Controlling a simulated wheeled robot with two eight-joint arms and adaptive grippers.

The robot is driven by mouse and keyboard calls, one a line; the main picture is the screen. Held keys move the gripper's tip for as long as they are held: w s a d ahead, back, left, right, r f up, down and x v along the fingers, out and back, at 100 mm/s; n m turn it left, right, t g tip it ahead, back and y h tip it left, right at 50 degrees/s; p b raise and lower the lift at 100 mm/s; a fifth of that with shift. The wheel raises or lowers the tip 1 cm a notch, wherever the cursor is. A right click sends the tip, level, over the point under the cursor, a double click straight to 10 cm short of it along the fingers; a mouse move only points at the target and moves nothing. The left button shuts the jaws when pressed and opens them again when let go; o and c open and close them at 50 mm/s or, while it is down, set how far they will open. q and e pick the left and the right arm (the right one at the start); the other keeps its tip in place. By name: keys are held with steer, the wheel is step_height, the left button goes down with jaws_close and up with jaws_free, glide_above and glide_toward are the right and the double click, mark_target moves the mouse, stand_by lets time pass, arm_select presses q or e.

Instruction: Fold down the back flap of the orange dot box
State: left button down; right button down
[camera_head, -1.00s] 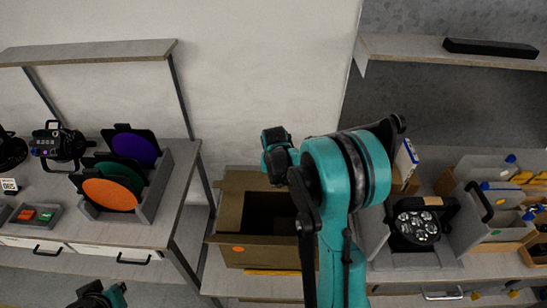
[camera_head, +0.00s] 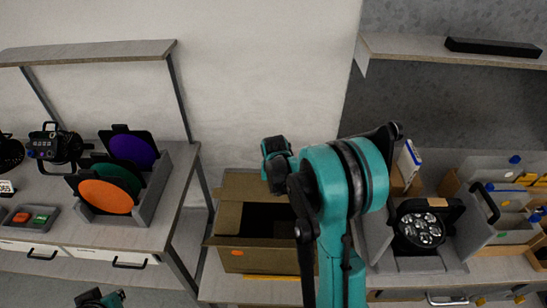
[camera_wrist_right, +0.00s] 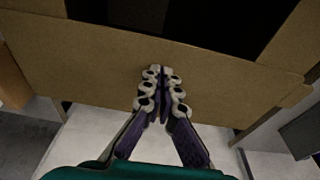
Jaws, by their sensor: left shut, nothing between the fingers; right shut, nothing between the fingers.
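The orange dot box (camera_head: 258,257) is an open brown cardboard box on the middle bench, with an orange dot on its front. Its back flap (camera_head: 253,187) stands up at the rear. My right arm hides the box's right side. In the right wrist view my right gripper (camera_wrist_right: 161,72) is shut and empty, its fingertips against or just over a cardboard panel (camera_wrist_right: 75,62) beside the dark interior. Which panel and whether they touch, I cannot tell. My left gripper (camera_head: 100,298) is shut at the bottom edge, low and away from the box.
On the left bench a grey rack (camera_head: 153,197) holds round colour filters, beside a tray (camera_head: 30,218). A yellow strip (camera_head: 270,278) lies before the box.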

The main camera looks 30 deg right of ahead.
step_height(320, 180, up, 12)
steer(key=p, duration=0.8)
stand_by(0.3)
